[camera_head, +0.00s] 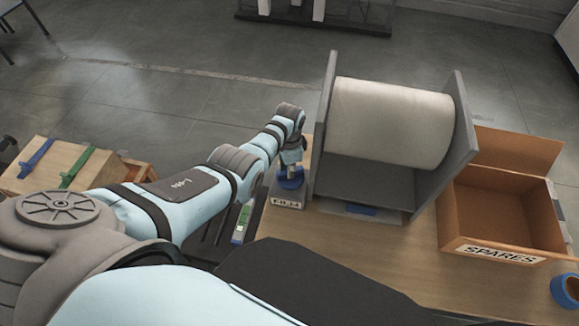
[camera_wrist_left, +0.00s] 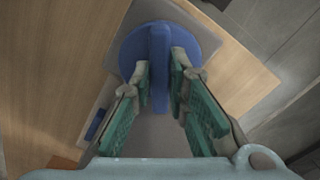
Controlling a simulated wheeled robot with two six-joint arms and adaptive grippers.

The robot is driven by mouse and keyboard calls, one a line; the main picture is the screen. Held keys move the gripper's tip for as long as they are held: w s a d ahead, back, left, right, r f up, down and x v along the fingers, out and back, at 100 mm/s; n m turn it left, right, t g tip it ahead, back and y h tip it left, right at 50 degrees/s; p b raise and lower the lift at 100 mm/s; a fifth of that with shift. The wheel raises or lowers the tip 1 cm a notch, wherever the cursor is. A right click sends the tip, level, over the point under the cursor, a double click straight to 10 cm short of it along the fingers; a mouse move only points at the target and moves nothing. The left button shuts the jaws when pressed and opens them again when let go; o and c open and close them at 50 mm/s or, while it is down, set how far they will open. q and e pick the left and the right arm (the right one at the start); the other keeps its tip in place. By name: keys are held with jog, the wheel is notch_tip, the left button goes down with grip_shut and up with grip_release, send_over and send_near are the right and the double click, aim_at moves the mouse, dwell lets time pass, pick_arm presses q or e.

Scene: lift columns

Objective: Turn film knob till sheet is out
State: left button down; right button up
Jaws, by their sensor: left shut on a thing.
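The blue film knob (camera_wrist_left: 159,45) is a round disc with a raised grip bar, seen from close up in the left wrist view. My left gripper (camera_wrist_left: 160,85) has its green-padded fingers on both sides of the bar and is shut on it. In the head view my left arm reaches down to the knob (camera_head: 291,180), which sits on a small labelled grey block (camera_head: 288,200) left of the film holder. A roll of whitish film (camera_head: 391,122) lies in the grey holder (camera_head: 455,150). No free sheet is clearly visible. My right gripper is not in view.
An open cardboard box marked SPARES (camera_head: 487,252) stands right of the holder on the wooden table (camera_head: 385,250). A blue tape roll (camera_head: 566,290) lies at the right edge.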

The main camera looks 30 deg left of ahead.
pick_arm(q)
jog(key=m, duration=0.5)
jog(key=shift+m, duration=0.3)
jog(key=m, duration=0.5)
jog(key=shift+w+m+p, duration=0.15)
jog(key=shift+m+p, duration=0.15)
jog(key=m, duration=1)
jog(key=shift+w, duration=0.1)
jog(key=shift+m, duration=0.3)
jog(key=c, duration=1.6)
grip_release()
jog(key=shift+o, duration=0.2)
